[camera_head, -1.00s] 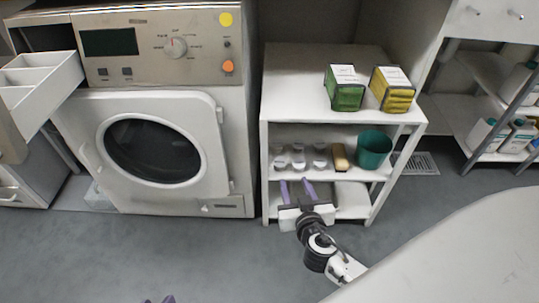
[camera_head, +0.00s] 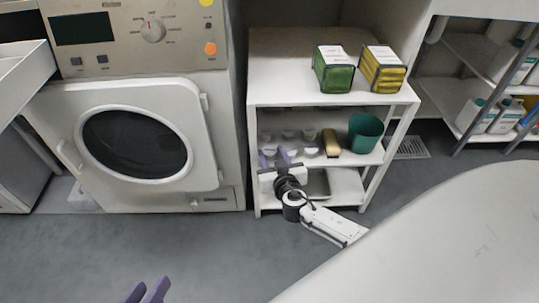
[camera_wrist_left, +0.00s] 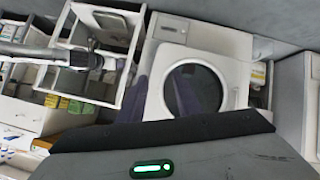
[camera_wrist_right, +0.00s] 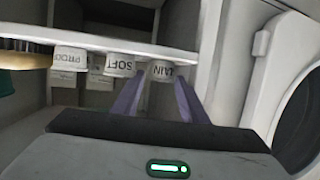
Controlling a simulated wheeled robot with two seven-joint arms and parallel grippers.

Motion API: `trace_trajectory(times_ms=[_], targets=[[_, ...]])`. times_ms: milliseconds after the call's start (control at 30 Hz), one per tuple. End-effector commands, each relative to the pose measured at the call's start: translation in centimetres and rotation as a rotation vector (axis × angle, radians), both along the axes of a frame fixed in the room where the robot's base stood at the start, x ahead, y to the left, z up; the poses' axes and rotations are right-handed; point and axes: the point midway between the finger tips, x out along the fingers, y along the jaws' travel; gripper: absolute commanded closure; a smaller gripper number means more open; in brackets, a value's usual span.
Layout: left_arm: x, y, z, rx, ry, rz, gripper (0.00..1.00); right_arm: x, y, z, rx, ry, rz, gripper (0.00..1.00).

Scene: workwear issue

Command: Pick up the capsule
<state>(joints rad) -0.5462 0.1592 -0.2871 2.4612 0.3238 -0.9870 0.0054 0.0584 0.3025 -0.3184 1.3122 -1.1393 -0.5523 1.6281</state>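Several small white capsules stand in rows on the middle shelf of the white rack. In the right wrist view three front labels show: a capsule whose label reads partly as "LAIN" (camera_wrist_right: 160,72), a "SOFT" capsule (camera_wrist_right: 120,66) and one starting "PROD" (camera_wrist_right: 69,60). My right gripper (camera_head: 276,157) is at the left front of that shelf, open and empty. In the right wrist view its fingers (camera_wrist_right: 160,100) stand apart, with the "LAIN" capsule ahead between them. My left gripper (camera_head: 147,291) is open and empty, low over the floor at the bottom of the head view.
A tan brush-like block (camera_head: 331,143) and a green cup (camera_head: 365,132) stand right of the capsules. Green (camera_head: 334,76) and yellow (camera_head: 382,74) packs sit on the rack top (camera_head: 285,70). A washing machine (camera_head: 205,120) stands close at left. A white surface (camera_head: 450,240) fills the lower right.

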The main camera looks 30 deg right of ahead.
Motion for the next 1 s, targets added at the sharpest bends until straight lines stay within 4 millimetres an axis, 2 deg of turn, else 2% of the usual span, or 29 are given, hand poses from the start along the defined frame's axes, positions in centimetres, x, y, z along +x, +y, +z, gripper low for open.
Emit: trace_trajectory(times_ms=[200, 367, 400, 767, 1000], targets=[[0.0, 0.0, 0.2, -0.004, -0.003, -0.001, 0.69, 0.1, 0.0, 0.0, 0.000, 0.000, 0.000, 0.61], [0.0, 0.0, 0.3, -0.003, -0.005, -0.001, 0.69, 0.1, 0.0, 0.0, 0.000, 0.000, 0.000, 0.86], [0.0, 0.0, 0.3, -0.003, -0.005, -0.001, 0.69, 0.1, 0.0, 0.0, 0.000, 0.000, 0.000, 0.87], [0.0, 0.0, 0.4, 0.000, -0.004, -0.001, 0.69, 0.1, 0.0, 0.3, 0.000, 0.000, 0.000, 0.87], [-0.2, 0.4, 0.3, 0.039, 0.019, -0.001, 0.69, 0.1, 0.0, 2.7, 0.001, -0.002, -0.001, 0.87]])
